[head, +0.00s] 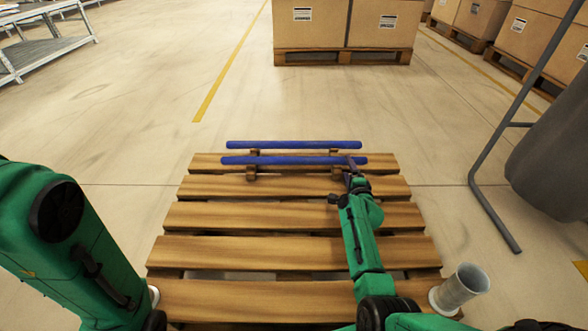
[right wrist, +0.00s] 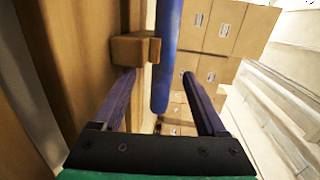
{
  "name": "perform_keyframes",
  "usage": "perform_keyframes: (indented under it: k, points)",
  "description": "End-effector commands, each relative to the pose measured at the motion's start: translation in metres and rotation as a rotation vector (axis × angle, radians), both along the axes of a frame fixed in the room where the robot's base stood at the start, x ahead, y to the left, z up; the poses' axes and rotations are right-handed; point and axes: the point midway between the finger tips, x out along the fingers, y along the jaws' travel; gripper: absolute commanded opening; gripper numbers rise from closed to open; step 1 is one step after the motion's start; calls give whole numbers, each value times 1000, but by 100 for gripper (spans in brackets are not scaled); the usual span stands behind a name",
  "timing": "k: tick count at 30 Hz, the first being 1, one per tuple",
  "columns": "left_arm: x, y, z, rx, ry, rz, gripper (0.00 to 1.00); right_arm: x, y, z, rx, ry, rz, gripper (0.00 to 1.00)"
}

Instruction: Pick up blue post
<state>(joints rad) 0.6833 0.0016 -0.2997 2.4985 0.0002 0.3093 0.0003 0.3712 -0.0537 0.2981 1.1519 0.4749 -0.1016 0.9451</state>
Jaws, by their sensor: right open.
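Two blue posts lie crosswise on small wooden supports at the far end of the pallet (head: 290,216). The far blue post (head: 290,144) and the near blue post (head: 270,160) are roughly parallel. My right gripper (head: 355,164) is at the right end of the near post. In the right wrist view, a blue post (right wrist: 166,60) runs between the two open, dark purple fingers of that gripper (right wrist: 160,76), with gaps on both sides. A wooden support block (right wrist: 130,49) is beside the post. My left arm shows at the left, but its gripper is out of view.
A grey cylindrical holder (head: 462,287) stands at the pallet's near right corner. A dark metal frame (head: 492,205) and a grey bin (head: 555,150) stand on the right. Cardboard boxes (head: 310,25) sit on a pallet behind. Floor left of the pallet is clear.

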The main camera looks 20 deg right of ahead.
Motion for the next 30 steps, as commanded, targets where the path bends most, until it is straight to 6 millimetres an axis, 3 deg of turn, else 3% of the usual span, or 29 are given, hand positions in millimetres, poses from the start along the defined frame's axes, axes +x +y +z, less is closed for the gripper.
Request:
perform_keyframes:
  k: [6, 10, 15, 16, 21, 22, 30]
  points:
    - [-4, 0, -43, 1, -9, 0, 50, 37, -8, -11, -1, -4, -1, 74]
    - [-5, 0, -48, 1, -11, 1, 50, 48, -10, -8, 0, -2, 0, 74]
    - [-5, 0, -45, 1, -12, 1, 50, 48, -10, -4, -1, -1, -1, 74]
    - [-5, -1, -45, 1, -12, 1, 50, 48, -10, -4, -1, -1, -1, 71]
    - [-5, -1, -45, 1, -13, 0, 50, 48, -10, -4, -1, -1, 0, 6]
    - [-5, -1, -45, 2, -12, 0, 50, 48, -10, -4, -1, -1, 0, 0]
    - [-5, 0, -45, 2, -12, 0, 50, 48, -10, -3, 1, -4, -1, 0]
